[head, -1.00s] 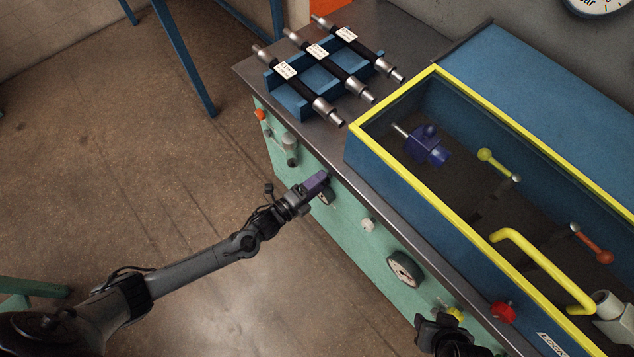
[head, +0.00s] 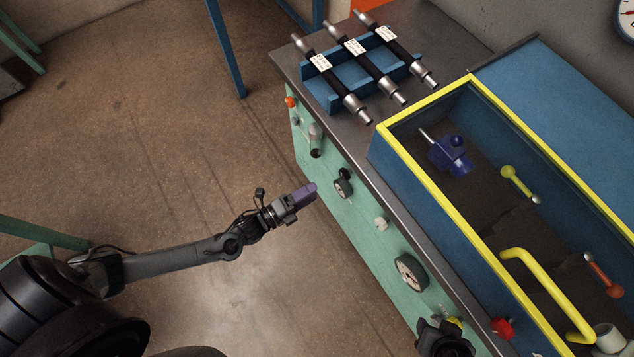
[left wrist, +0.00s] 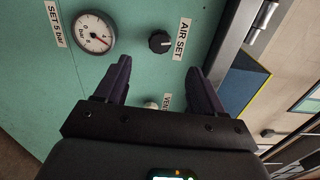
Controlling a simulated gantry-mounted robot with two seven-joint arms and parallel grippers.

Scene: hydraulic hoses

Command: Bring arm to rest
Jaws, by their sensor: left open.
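My left gripper (head: 305,195) is in the middle of the head view, in front of the green bench front and apart from it. In the left wrist view its two purple fingers (left wrist: 160,85) are spread with nothing between them. My left arm comes in from the lower left. Part of what looks like my right arm's end (head: 443,340) shows at the bottom edge of the head view; its fingers are not visible.
The green bench front (head: 345,215) carries a gauge (head: 410,271), also in the left wrist view (left wrist: 94,33), and a black AIR SET knob (left wrist: 160,41). Three labelled hoses (head: 340,85) lie on a blue rack. A yellow-rimmed blue box (head: 415,185) stands right.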

